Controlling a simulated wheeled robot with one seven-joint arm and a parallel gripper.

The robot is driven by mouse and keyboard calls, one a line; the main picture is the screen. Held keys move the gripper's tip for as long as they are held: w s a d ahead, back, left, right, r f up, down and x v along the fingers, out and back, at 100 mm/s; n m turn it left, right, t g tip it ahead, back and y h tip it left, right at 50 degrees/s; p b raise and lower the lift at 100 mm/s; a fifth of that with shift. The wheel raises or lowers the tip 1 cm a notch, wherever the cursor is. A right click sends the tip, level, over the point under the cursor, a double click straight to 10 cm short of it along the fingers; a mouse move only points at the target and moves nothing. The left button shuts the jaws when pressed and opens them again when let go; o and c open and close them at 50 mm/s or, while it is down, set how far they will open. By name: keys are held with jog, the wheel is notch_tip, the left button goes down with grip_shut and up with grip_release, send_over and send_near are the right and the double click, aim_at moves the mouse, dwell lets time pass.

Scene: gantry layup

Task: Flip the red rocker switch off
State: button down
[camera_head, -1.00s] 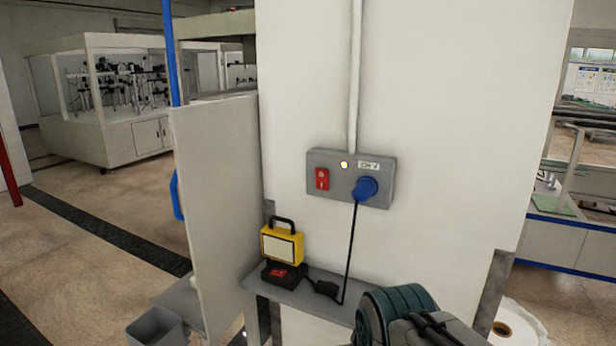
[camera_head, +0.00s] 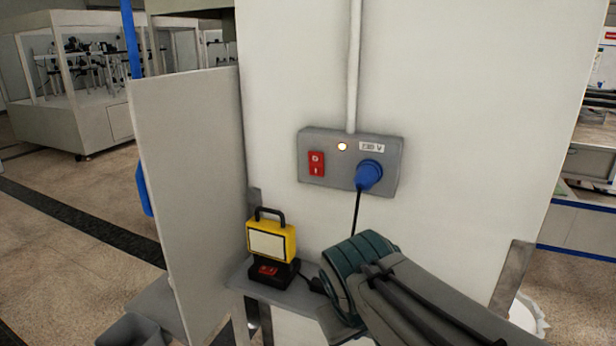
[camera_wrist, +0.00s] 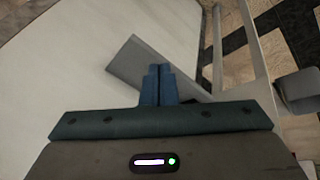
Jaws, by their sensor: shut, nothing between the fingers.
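The red rocker switch (camera_head: 316,163) sits on the left part of a grey wall box (camera_head: 308,187) on the white column. The box has a lit indicator lamp (camera_head: 342,146), a 230 V label and a blue plug (camera_head: 369,175) with a black cable hanging down. My arm reaches in from the lower right in the head view, below the box and apart from it; its fingers are hidden there. In the wrist view my gripper (camera_wrist: 158,72) has its blue fingers together and empty. The switch does not show in the wrist view.
A yellow work lamp (camera_head: 271,238) on a black base stands on a grey shelf (camera_head: 285,294) below the box. A pale upright panel (camera_head: 190,190) stands left of the column. The shelf edge (camera_wrist: 150,66) shows near my fingers.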

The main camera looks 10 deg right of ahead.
aim_at(316, 159)
jog(key=w+a+r+n+t+h+b, duration=0.1)
jog(key=w+r+n+t+h+b, duration=0.5)
jog(key=w+b, duration=0.45)
jog(key=w+a+r+n+t+h+b, duration=0.2)
jog(key=w+a+r+t+h+b, duration=0.1)
jog(key=a+r, duration=0.6)
jog(key=w+t+b, duration=0.1)
jog(key=t+b, duration=0.1)
jog(key=shift+r+n+t, duration=0.15)
jog(key=shift+n+t, duration=0.15)
jog(key=shift+n, duration=0.1)
jog(key=shift+w, duration=0.1)
jog(key=p+x, duration=0.2)
jog(key=x, duration=1.2)
jog(key=shift+p, duration=0.4)
